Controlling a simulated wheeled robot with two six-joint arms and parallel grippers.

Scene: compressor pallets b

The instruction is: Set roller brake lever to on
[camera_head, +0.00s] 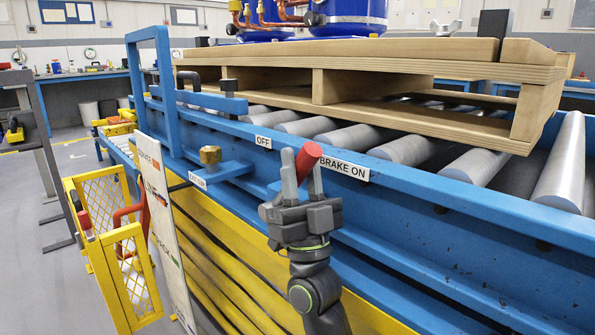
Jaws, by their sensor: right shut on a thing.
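The brake lever's red grip (308,157) sits between the fingers of my right gripper (303,175), which is shut on it. It is in front of the blue conveyor rail (430,180), just left of the white BRAKE ON label (343,167). The OFF label (263,141) is further left on the same rail. The grip tilts up to the right; the rest of the lever is hidden behind the gripper. My left gripper is not in view.
A wooden pallet (420,68) carrying blue tanks (345,12) rests on the grey rollers (405,148). A yellow mesh gate (115,250) and a white sign panel (165,220) stand at left.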

